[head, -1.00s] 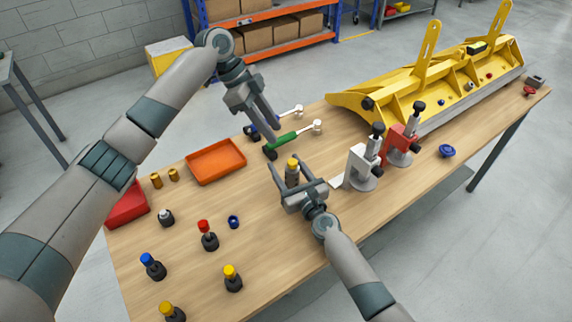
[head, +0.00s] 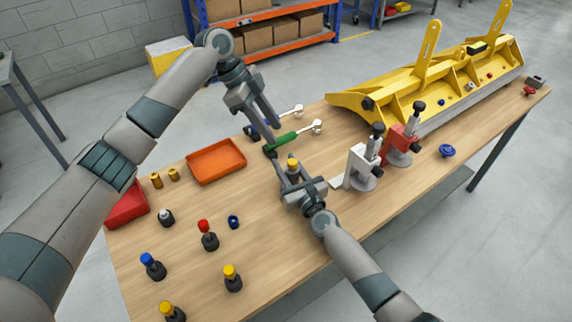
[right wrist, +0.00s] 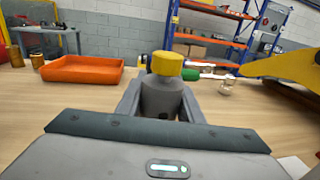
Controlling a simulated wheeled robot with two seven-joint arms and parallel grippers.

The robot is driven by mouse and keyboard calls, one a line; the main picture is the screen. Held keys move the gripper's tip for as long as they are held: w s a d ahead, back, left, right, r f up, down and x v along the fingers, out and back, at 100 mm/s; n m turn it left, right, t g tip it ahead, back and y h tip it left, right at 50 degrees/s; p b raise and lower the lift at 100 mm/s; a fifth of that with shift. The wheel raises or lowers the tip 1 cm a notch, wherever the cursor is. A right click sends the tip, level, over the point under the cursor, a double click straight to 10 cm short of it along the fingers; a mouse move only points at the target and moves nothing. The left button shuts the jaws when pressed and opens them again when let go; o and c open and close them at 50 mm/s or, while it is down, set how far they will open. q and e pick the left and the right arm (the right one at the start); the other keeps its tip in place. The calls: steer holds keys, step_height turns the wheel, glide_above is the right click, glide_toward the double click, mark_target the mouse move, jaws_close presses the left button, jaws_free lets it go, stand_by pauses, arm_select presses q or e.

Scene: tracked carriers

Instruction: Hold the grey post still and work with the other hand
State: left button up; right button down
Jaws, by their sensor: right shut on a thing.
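The grey post with a yellow cap (head: 292,165) stands on the wooden table (head: 270,225) near the middle. My right gripper (head: 291,174) is shut on it, and the jaws hide most of its lower body in the head view. In the right wrist view the grey post (right wrist: 161,98) sits upright between the two fingers, its yellow cap above them. My left gripper (head: 270,122) hangs fingers down above the far side of the post, near the green-handled tool. It is apart from the post. Whether its jaws are open is too small to tell.
A green-handled wrench (head: 288,139) lies just behind the post. An orange tray (head: 216,162) is to its left. Grey (head: 361,166) and red (head: 400,146) clamps stand to the right, before a long yellow carrier (head: 440,80). Several dark posts with coloured caps stand front left.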

mark_target(292, 161)
arm_select(q)
steer(key=d+n+y, duration=0.2)
steer(key=n, duration=0.1)
steer(key=d+n+y, duration=0.2)
steer(key=n, duration=0.1)
steer(key=s+d+n+t+y, duration=0.1)
steer(key=d+n, duration=0.1)
steer(key=n, duration=0.1)
steer(key=shift+y, duration=0.4)
steer(key=shift+f, duration=0.1)
steer(key=shift+f, duration=4.95)
steer(key=shift+c, duration=0.6)
steer(key=c, duration=0.7)
